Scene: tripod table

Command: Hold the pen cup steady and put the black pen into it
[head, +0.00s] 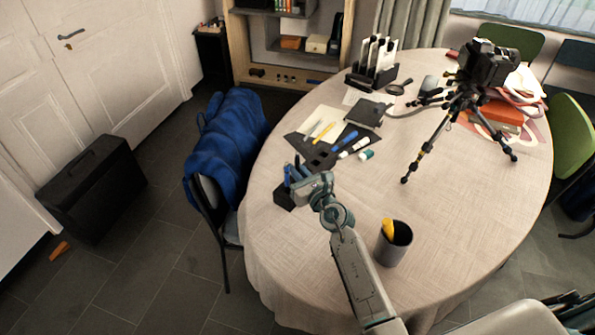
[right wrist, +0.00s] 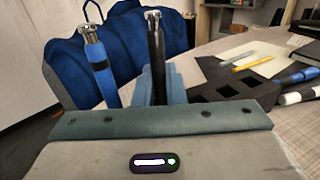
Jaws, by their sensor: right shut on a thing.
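The black pen (right wrist: 156,60) stands upright between the blue fingers of my right gripper (right wrist: 160,85) in the right wrist view, its silver end up. In the head view my right gripper (head: 296,176) is at a small black holder (head: 284,198) near the table's left edge; the black pen cannot be made out there. My right gripper is shut on the black pen. Whether the pen's lower end is still in the holder is hidden. A dark grey pen cup (head: 401,250) stands upright near the table's front edge, with a yellow object (head: 388,229) inside. My left gripper is out of view.
A blue pen (right wrist: 97,65) stands left of the black pen. A dark mat (head: 318,152) with several pens and markers lies behind my gripper. A tripod with a camera (head: 488,66) stands at the back right. Bare tabletop (head: 450,205) lies right of the cup.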

